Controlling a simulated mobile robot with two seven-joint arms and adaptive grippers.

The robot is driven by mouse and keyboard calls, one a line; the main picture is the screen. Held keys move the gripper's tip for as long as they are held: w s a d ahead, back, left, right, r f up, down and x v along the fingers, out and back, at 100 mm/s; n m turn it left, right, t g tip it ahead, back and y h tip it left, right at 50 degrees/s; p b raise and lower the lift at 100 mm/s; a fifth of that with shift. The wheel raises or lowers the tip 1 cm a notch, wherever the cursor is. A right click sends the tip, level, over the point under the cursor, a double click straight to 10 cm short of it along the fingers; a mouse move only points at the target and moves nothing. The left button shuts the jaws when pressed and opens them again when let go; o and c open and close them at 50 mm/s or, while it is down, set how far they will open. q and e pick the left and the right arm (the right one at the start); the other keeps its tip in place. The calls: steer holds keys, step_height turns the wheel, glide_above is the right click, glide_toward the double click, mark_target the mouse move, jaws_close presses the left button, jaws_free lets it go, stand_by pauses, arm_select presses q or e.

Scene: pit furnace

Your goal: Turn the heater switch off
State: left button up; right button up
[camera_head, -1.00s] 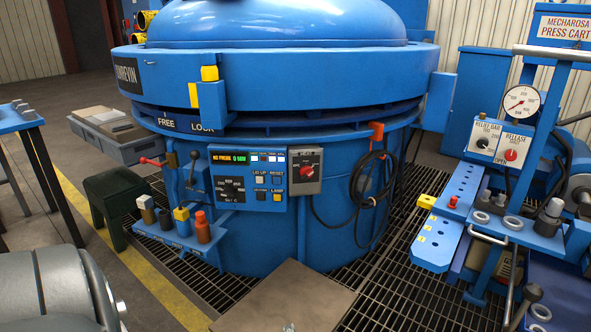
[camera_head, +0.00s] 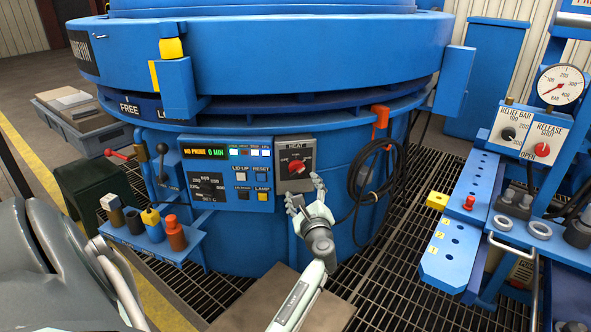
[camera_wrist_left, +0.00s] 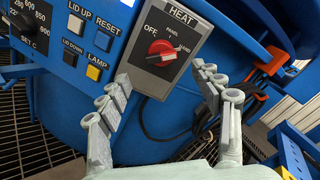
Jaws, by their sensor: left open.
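The heater switch (camera_head: 296,167) is a red rotary knob on a grey plate marked HEAT, at the right end of the furnace's control panel. In the left wrist view the knob (camera_wrist_left: 163,52) has OFF at its upper left, PANEL above and a small label at its right. Its pale mark seems to point right, away from OFF. My left gripper (camera_head: 305,191) is open and empty, just below and in front of the switch plate. In the left wrist view its spread fingers (camera_wrist_left: 162,75) stand either side of the plate's lower part, apart from the knob. My right gripper is not in view.
The control panel (camera_head: 224,188) with buttons and a dial lies left of the switch. A black cable coil (camera_head: 375,195) hangs from an orange hook close on the right. A small shelf (camera_head: 160,247) with coloured pieces juts out lower left. A blue press cart (camera_head: 450,240) stands right.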

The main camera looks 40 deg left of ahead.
mark_target(297, 172)
arm_select(q)
steer(key=x, duration=0.6)
steer(key=shift+w+a+r, duration=0.1)
steer(key=shift+w+a, duration=0.15)
steer(key=shift+a, duration=0.05)
steer(key=shift+w+a, duration=0.2)
steer(key=shift+a, duration=0.15)
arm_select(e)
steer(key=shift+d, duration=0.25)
arm_select(q)
steer(key=shift+c, duration=0.4)
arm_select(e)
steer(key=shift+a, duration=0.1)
arm_select(q)
steer(key=c, duration=1.1)
